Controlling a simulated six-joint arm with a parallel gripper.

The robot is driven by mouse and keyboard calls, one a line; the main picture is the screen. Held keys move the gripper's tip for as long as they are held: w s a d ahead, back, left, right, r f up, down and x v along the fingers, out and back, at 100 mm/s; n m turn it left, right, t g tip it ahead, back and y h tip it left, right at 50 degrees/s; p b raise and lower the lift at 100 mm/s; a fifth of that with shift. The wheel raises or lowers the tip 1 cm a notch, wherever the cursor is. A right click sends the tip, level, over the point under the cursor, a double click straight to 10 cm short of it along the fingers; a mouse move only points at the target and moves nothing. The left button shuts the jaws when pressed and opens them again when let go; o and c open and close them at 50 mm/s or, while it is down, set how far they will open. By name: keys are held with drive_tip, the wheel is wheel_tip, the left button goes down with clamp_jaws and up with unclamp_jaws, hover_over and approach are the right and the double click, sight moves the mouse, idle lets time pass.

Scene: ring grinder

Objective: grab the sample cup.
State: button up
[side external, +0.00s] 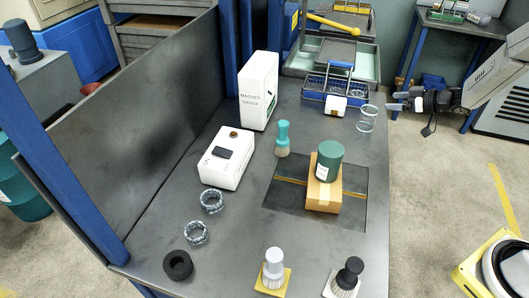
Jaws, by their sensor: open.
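A dark green cylinder (328,160) with a pale label stands upright on a cardboard-coloured block (323,193) on the dark bench; it may be the sample cup, but I cannot tell for certain. My gripper (388,101) is at the right, just beyond the bench's right edge, pointing left. Its two fingers are apart with nothing between them. It is up and to the right of the green cylinder and does not touch it. A clear ringed holder (367,118) stands close to the left of the fingertips.
A white box (336,105) and a blue rack (328,83) stand behind. A teal brush (282,138), a white device (228,157) and a tall white magnet gauge box (258,92) are to the left. Grey rings (211,201), a black ring (177,265) and two brushes (273,268) are in front.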

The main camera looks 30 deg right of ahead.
sight(369, 111)
wheel_tip(369, 111, down, 4)
drive_tip(key=shift+f, duration=0.1)
drive_tip(key=shift+x, duration=3.9)
drive_tip(key=c, duration=1.1)
